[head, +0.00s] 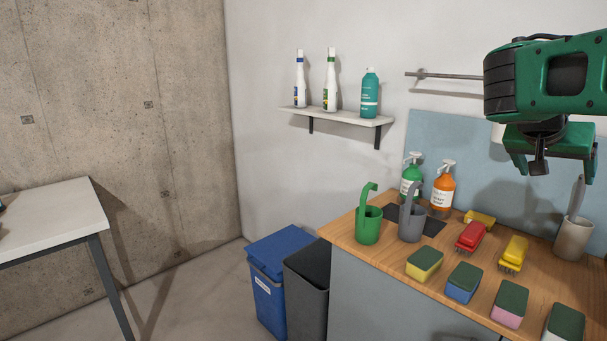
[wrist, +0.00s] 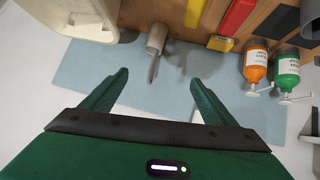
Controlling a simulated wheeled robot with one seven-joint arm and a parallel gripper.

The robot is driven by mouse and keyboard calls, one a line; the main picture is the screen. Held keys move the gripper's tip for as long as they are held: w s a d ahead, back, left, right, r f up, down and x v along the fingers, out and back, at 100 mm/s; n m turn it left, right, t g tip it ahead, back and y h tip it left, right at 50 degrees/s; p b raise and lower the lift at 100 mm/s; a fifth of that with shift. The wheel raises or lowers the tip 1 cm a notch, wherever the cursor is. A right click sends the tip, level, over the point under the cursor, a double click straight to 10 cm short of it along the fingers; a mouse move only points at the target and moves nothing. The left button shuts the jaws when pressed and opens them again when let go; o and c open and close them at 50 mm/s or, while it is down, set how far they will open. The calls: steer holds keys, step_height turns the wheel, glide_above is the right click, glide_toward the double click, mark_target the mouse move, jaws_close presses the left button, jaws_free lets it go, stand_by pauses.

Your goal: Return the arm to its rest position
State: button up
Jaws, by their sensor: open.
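My gripper (head: 546,160) is green with dark parts. In the head view it hangs at the upper right, above the wooden counter (head: 390,262) and in front of the blue wall panel. In the wrist view my gripper (wrist: 160,95) shows its two green fingers spread wide apart with nothing between them. The fingers touch nothing that I can see. Part of my arm runs out of the head view at the right edge.
A shelf (head: 345,116) with bottles and a rail (head: 440,76) are on the wall. Bins (head: 268,290) stand left.

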steer(key=s+a+f+n+g+y, duration=0.2)
steer(key=s+a+f+y, duration=0.2)
steer(key=s+f, duration=0.7)
steer(key=s+a+f+n+g+y, duration=0.2)
steer(key=s+a+f+y, duration=0.3)
steer(key=s+a+f, duration=0.3)
steer(key=s+f, duration=0.4)
steer(key=s, duration=0.1)
steer(key=shift+s+f+g, duration=0.25)
steer(key=shift+s+g, duration=0.1)
steer(key=shift+g, duration=0.05)
steer(key=shift+w+a, duration=0.1)
steer(key=shift+w, duration=0.05)
steer(key=shift+w+f, duration=0.25)
steer(key=shift+w, duration=0.25)
